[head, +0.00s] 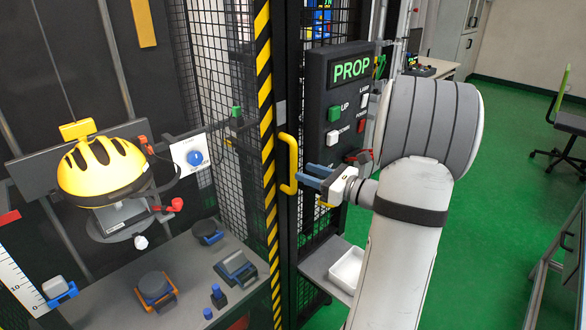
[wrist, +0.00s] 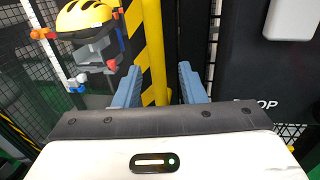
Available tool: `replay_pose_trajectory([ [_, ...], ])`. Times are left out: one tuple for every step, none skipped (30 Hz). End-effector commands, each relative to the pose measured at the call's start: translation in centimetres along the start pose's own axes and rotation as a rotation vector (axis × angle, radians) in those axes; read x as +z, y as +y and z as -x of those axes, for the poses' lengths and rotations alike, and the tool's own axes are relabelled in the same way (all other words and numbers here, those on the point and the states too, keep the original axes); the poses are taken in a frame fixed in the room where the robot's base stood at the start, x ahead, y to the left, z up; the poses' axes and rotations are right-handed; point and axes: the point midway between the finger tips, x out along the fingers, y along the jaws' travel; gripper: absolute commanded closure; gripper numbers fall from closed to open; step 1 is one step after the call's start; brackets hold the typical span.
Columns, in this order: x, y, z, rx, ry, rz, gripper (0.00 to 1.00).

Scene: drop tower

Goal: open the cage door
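The cage door's edge (head: 265,150) carries yellow and black stripes in the head view and stands upright; I cannot tell whether the door is ajar. A yellow bar handle (head: 291,165) is fixed beside the stripes. My gripper (head: 308,178) has blue fingers and points left at the handle, close to its lower half. In the wrist view the fingers (wrist: 160,85) are apart, with the yellow handle (wrist: 154,50) showing upright between them. I cannot tell whether either finger touches it.
A dark control panel (head: 350,70) reading PROP, with several buttons, stands just behind my gripper. A white tray (head: 347,268) sits on a shelf below. Inside the cage hangs a yellow helmet (head: 100,165) above a grey surface with several small devices. Green floor (head: 500,150) is open at right.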

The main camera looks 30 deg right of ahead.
Motion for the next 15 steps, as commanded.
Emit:
replay_pose_trajectory([
  [0.1, 0.2, -1.2, 0.008, 0.001, 0.001, 0.63],
  [0.1, 0.2, -1.7, 0.009, 0.0, 0.001, 0.63],
  [0.1, 0.4, -2.4, 0.012, 0.001, 0.002, 0.63],
  [0.1, 0.4, -2.9, 0.011, 0.001, 0.002, 0.63],
  [0.1, 0.4, -3.3, 0.012, 0.001, 0.002, 0.63],
  [0.1, 0.4, -3.8, 0.013, 0.002, 0.002, 0.63],
  [0.0, 0.4, -4.1, 0.013, 0.002, 0.002, 0.63],
  [0.0, 0.4, -4.4, 0.013, 0.001, 0.001, 0.63],
  [0.0, 0.5, -4.7, 0.013, 0.001, 0.001, 0.63],
  [0.0, 0.5, -4.9, 0.013, 0.001, 0.002, 0.63],
  [0.0, 0.5, -5.0, 0.012, 0.002, 0.002, 0.63],
  [0.0, 0.5, -5.1, 0.012, 0.002, 0.002, 0.63],
  [0.0, 0.5, -5.2, 0.012, 0.002, 0.002, 0.63],
  [0.0, 0.5, -5.2, 0.012, 0.002, 0.002, 0.63],
  [0.0, 0.4, -5.2, 0.011, 0.002, 0.002, 0.63],
])
